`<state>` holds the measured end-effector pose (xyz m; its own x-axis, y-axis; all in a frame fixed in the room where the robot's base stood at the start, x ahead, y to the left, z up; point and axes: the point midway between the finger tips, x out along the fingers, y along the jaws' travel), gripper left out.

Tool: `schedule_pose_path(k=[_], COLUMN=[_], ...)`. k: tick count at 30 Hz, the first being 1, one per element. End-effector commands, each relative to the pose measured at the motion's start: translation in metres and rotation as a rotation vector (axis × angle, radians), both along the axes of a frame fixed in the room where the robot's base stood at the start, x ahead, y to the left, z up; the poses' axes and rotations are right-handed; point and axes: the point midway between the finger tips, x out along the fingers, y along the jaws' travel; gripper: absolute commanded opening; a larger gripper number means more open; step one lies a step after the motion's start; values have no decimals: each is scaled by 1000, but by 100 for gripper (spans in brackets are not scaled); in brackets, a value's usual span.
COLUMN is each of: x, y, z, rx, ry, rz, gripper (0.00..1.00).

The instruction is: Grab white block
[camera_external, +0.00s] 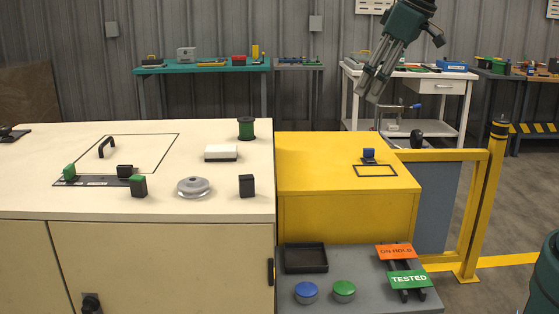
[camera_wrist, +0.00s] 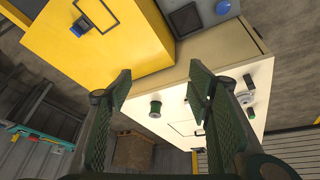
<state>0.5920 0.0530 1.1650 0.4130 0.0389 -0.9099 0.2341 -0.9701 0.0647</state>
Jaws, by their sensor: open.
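The white block (camera_external: 221,153) lies flat on the cream cabinet top (camera_external: 90,205), in front of a green spool (camera_external: 246,128). Its upper face is white and its lower part is dark. My gripper (camera_external: 369,92) is raised in the air at the upper right, well apart from the block and above the far side of the yellow cabinet. In the wrist view my gripper (camera_wrist: 160,88) shows two separated fingers with nothing held between them. The spool (camera_wrist: 155,108) shows in the gap there. I cannot clearly make out the white block in that view; the right finger covers part of the cream top.
A silver disc (camera_external: 193,187), a black block (camera_external: 246,185) and green-topped blocks (camera_external: 138,186) stand around the white block. The yellow cabinet (camera_external: 345,215) adjoins on the right, carrying a small blue item (camera_external: 368,156). A yellow rail (camera_external: 480,200) stands farther right.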

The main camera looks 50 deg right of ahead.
Motion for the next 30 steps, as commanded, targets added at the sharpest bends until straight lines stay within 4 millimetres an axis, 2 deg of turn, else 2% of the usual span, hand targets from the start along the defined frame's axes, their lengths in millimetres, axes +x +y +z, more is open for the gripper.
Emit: schedule_pose_path(k=[3,14,30], x=[21,79,164], y=[9,36,83], z=[9,20,15], rx=[-9,-36,-74], ry=[19,82,175], rz=[28,109,233], gripper=[51,51,51])
